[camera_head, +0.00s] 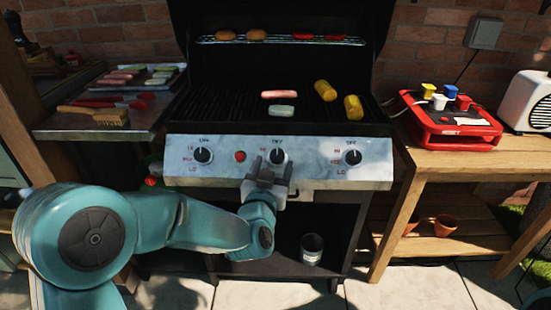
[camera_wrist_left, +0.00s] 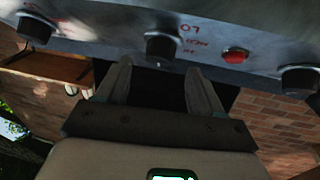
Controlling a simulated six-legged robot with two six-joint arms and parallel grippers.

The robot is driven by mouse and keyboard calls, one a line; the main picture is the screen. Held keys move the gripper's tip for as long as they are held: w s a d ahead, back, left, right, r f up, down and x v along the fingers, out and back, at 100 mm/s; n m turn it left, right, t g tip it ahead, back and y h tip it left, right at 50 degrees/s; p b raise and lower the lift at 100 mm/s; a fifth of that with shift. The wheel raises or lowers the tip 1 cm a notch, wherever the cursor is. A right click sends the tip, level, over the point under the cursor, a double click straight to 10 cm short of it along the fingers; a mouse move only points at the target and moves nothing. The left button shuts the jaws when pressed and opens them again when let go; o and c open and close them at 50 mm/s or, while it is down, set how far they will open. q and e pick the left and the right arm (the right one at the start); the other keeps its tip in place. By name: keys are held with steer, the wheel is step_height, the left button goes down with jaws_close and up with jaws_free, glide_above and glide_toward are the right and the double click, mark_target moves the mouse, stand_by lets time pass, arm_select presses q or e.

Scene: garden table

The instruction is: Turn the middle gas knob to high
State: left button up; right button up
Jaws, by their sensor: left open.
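The grill's front panel (camera_head: 322,160) carries three black knobs. The middle gas knob (camera_head: 277,156) sits under an OFF label, and its pale mark seems to point up. My left gripper (camera_head: 265,172) is open just in front of the panel, slightly below and left of that knob. In the left wrist view, which is upside down, the middle knob (camera_wrist_left: 163,46) lies just beyond the gap between my two spread fingers (camera_wrist_left: 161,72). Nothing is between the fingers, and I see no contact. My right gripper is not in view.
The left knob (camera_head: 203,155), red button (camera_head: 240,156) and right knob (camera_head: 352,157) flank the middle one. Sausage and corn lie on the grate (camera_head: 225,110). A side shelf (camera_head: 52,126) is left, a wooden table (camera_head: 440,160) with a red device (camera_head: 450,125) right.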

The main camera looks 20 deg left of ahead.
mark_target(276, 157)
arm_select(q)
steer(key=shift+w+a, duration=0.15)
steer(key=shift+w, duration=0.8)
steer(key=shift+w+a, duration=0.1)
steer(key=shift+w, duration=0.8)
steer(key=c, duration=1.1)
steer(key=shift+o, duration=0.2)
